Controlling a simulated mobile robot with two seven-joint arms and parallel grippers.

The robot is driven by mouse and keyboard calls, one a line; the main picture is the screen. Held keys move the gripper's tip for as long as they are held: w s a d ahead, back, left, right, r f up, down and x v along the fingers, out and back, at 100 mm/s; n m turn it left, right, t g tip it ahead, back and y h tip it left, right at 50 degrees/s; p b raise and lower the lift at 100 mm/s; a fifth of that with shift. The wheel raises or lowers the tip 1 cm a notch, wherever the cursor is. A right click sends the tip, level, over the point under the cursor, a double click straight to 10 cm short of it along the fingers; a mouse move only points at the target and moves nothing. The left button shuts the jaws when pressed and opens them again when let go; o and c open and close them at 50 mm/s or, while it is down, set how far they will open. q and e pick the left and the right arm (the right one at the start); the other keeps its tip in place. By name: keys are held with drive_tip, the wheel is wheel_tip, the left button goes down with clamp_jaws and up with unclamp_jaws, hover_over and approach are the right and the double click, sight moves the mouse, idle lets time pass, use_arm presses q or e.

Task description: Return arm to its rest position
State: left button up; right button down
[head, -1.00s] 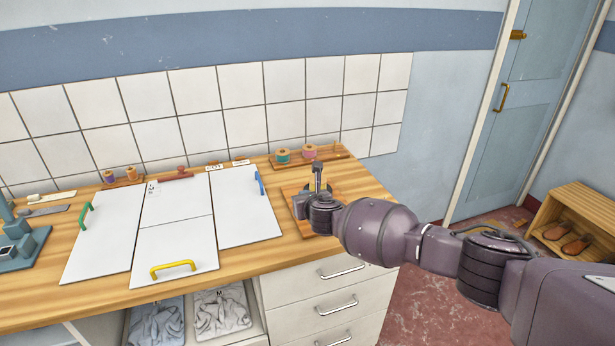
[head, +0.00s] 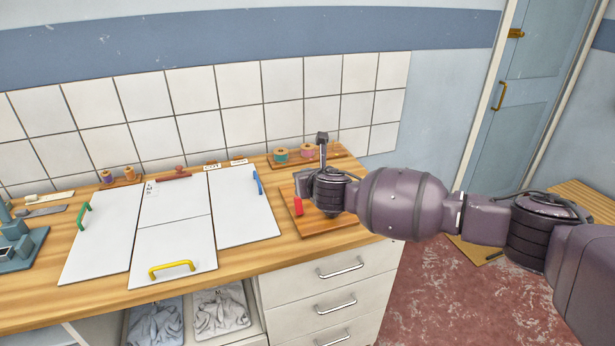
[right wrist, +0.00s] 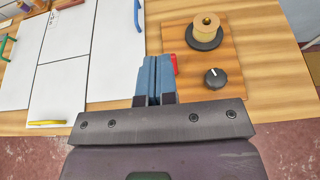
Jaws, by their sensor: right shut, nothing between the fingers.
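My right gripper (head: 301,184) is over the right end of the wooden counter, its arm reaching in from the right. In the right wrist view its blue-grey fingers (right wrist: 155,78) are shut with nothing between them. Below them is a square wooden board (right wrist: 190,92), also in the head view (head: 288,196). A small red piece (right wrist: 173,64) shows just beside the fingers, partly hidden; it also shows in the head view (head: 298,207). The board carries a tan spool on a black base (right wrist: 206,26) and a black knob (right wrist: 216,78). My left gripper is not in view.
White panels (head: 240,215) with green (head: 84,215), yellow (head: 172,268) and blue (head: 257,183) handles cover the counter's middle. A rack with thread spools (head: 305,153) stands behind the board. Drawers (head: 335,290) are below. Red floor (head: 440,300) lies to the right.

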idle(0.3)
drive_tip(key=s+a+r+m+y, duration=0.6)
drive_tip(key=s+a+m, duration=0.2)
drive_tip(key=m, duration=0.6)
drive_tip(key=s+d+f+m+t+h+b, duration=0.1)
drive_tip(key=s+d+f+m+h, duration=0.1)
drive_tip(key=s+d+f+m, duration=0.45)
drive_tip(key=s+d+f+m+t+h, duration=0.1)
drive_tip(key=s+d+f+m+h, duration=0.15)
drive_tip(key=d+f+m, duration=0.4)
drive_tip(key=s+d+f+m+h+b, duration=0.1)
drive_tip(key=s+d+f+m, duration=0.35)
drive_tip(key=d+m, duration=0.4)
drive_tip(key=s+d+f+m+g+h, duration=0.1)
drive_tip(key=s+d+f+h, duration=0.1)
drive_tip(key=s+d+f, duration=0.4)
drive_tip(key=s+d+f+m+g+h, duration=0.2)
drive_tip(key=s+d+f, duration=0.4)
drive_tip(key=s, duration=0.8)
wheel_tip(320, 180, down, 4)
drive_tip(key=shift+s+d+r+g+h+b, duration=0.1)
drive_tip(key=shift+s+d+g+h+b, duration=0.1)
drive_tip(key=shift+s+g+h+b, duration=0.2)
